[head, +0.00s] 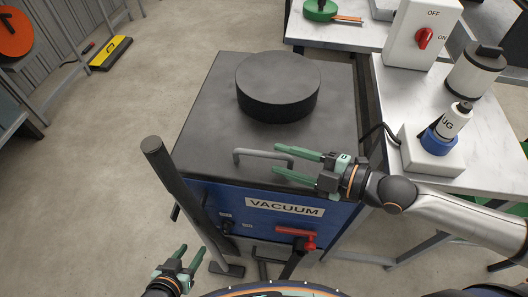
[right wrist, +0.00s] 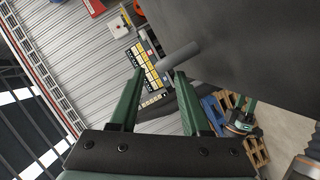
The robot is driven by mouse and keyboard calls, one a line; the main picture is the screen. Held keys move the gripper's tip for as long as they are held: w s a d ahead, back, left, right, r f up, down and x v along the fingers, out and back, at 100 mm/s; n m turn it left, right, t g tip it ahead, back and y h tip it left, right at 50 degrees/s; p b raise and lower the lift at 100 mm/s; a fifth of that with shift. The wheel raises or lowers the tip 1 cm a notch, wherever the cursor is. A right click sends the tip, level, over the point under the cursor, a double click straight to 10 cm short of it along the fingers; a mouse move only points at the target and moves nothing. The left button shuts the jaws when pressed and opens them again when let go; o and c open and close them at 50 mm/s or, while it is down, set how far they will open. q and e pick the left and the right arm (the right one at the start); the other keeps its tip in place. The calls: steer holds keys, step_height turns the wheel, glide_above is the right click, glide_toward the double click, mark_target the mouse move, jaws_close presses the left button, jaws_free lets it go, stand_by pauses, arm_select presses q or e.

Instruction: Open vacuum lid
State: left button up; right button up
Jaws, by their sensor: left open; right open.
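The vacuum (head: 240,210) is a blue box labelled VACUUM, with a dark grey lid (head: 205,120) lying shut on top. A grey bar handle (head: 262,154) stands at the lid's front edge. My right gripper (head: 277,161) is open, its green fingers pointing left, with the fingertips at the handle's right part. In the right wrist view the handle (right wrist: 178,60) shows at the fingertips, beside the dark lid (right wrist: 245,40); I cannot tell whether they touch. My left gripper (head: 191,252) is open and empty, low in front of the vacuum.
A thick black disc (head: 278,86) sits on the lid. A dark upright post (head: 180,190) stands at the vacuum's front left. A red lever (head: 296,235) is on its front. A light table (head: 480,155) with a switch box (head: 422,32) stands at right. The floor at left is mostly clear.

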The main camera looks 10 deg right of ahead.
mark_target(271, 156)
steer(key=shift+x, duration=2.65)
jaws_close()
